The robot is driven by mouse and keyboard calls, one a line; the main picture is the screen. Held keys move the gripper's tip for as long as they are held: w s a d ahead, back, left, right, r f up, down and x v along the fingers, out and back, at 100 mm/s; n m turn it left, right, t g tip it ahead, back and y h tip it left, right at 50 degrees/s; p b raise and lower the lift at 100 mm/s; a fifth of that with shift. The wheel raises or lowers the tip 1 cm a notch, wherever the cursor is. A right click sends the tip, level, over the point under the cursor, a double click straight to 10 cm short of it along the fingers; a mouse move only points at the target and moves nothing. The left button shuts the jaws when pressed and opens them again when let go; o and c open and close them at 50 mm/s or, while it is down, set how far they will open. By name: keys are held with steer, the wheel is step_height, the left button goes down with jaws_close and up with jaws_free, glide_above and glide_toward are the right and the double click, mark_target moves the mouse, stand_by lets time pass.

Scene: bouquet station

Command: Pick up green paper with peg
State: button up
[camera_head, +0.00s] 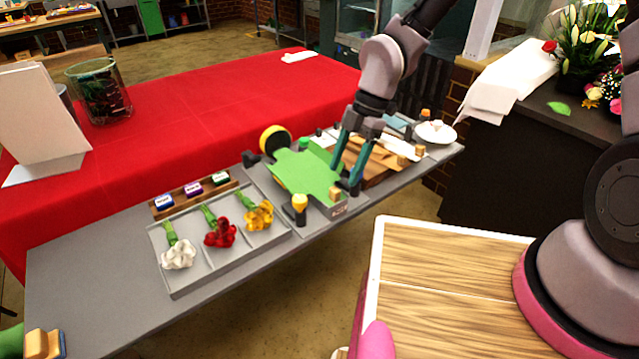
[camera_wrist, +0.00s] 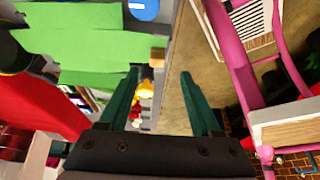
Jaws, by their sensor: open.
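The flat green paper (camera_head: 302,172) lies on a stand on the grey table. It also shows in the wrist view (camera_wrist: 75,45), filling the upper left. A small wooden peg (camera_head: 335,193) sits at the paper's near right edge. In the wrist view the peg (camera_wrist: 158,54) appears at the paper's edge, ahead of the gap between my fingertips. My gripper (camera_head: 347,174) has two teal fingers pointing down, at the right end of the paper. In the wrist view my gripper (camera_wrist: 160,73) is open, with nothing held between the fingers. I cannot tell whether a finger touches the paper.
A yellow-topped post (camera_head: 299,203) stands just in front of the paper. A grey tray (camera_head: 178,290) with white, red and yellow flowers lies to the left. A wooden board (camera_head: 375,163) is right behind my gripper. A red-covered table (camera_head: 180,122) stands behind.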

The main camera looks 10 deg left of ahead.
mark_target(335, 189)
steer(key=x, duration=0.5)
steer(key=shift+w+a, duration=0.15)
jaws_close()
stand_by(1.2)
